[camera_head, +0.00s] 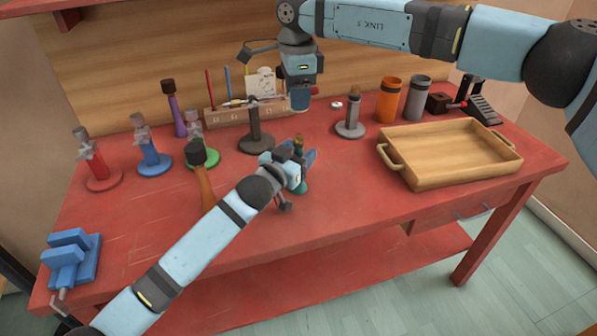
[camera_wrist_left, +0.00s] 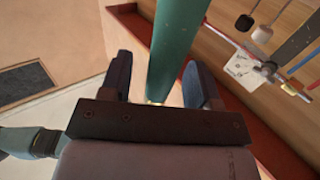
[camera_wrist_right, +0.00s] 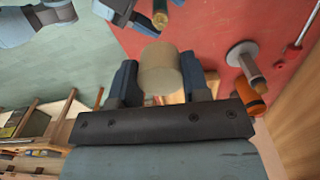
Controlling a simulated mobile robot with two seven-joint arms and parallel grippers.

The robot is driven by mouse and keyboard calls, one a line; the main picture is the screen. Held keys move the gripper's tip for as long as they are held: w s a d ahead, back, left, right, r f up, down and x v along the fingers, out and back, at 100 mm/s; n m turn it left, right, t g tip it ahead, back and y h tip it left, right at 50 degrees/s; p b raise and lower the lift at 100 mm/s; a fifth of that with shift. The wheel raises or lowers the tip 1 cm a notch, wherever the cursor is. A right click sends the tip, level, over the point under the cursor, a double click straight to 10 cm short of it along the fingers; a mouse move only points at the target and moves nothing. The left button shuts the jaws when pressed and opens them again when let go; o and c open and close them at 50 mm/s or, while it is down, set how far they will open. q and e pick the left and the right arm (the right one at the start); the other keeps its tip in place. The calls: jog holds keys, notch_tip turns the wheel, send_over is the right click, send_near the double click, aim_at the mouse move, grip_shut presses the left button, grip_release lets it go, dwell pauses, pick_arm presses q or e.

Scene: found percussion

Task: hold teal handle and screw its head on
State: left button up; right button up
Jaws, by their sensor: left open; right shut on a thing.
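The teal handle (camera_wrist_left: 178,45) passes between the two fingers of my left gripper (camera_wrist_left: 160,85) in the left wrist view, and the fingers stand open on either side of it. In the head view the left gripper (camera_head: 292,166) hides most of the handle (camera_head: 302,187) over the table's front middle. The handle's brass-coloured end (camera_wrist_right: 160,20) shows in the right wrist view. My right gripper (camera_wrist_right: 160,85) is shut on a beige cylindrical head (camera_wrist_right: 160,70), close to that end but apart from it. In the head view the right gripper (camera_head: 300,95) is behind and above the left; its head is hidden there.
A wooden tray (camera_head: 400,171) is at the right. Orange (camera_head: 389,101) and grey (camera_head: 418,99) cups stand behind it, near a grey stand (camera_head: 350,128). Several upright handles and a blue vise (camera_head: 72,258) are left.

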pick_arm(q)
grip_shut()
pick_arm(e)
send_over(298, 134)
jog(key=shift+s+f, duration=0.1)
jog(key=shift+f, duration=2.35)
jog(key=shift+f, duration=0.1)
jog(key=shift+f, duration=0.8)
jog(key=shift+f, duration=0.55)
